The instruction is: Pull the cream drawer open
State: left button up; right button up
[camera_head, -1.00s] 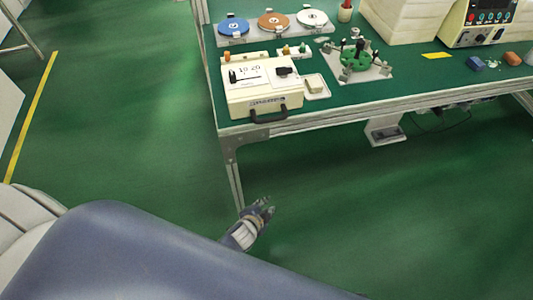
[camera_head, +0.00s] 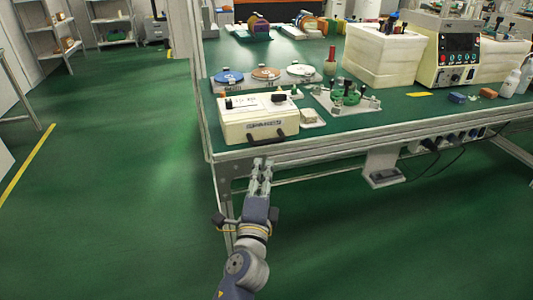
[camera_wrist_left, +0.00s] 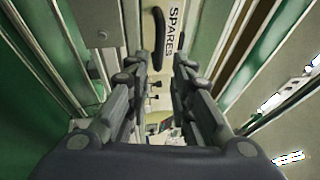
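The cream drawer (camera_head: 235,132) is the front of a cream box labelled SPARES, near the front left edge of the green bench. It looks shut. Its dark handle (camera_head: 267,140) is low on the front; the handle also shows in the left wrist view (camera_wrist_left: 160,36), next to the SPARES label. My left gripper (camera_head: 262,166) is in front of and below the handle in the head view, apart from it. In the wrist view its two fingers (camera_wrist_left: 162,72) are spread with nothing between them. My right gripper is not in view.
The bench edge (camera_head: 340,143) runs just below the box. A small pale dish (camera_head: 312,117) and a fixture with green parts (camera_head: 347,97) stand to the box's right. Coloured discs (camera_head: 266,74) lie behind it. The floor to the left is clear.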

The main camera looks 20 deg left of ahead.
aim_at(267, 146)
pick_arm(q)
jog(key=x, duration=0.8)
jog(key=shift+w, duration=0.25)
jog(key=shift+w+a, duration=0.2)
jog(key=shift+w, duration=0.5)
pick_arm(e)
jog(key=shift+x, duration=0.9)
pick_arm(q)
grip_shut()
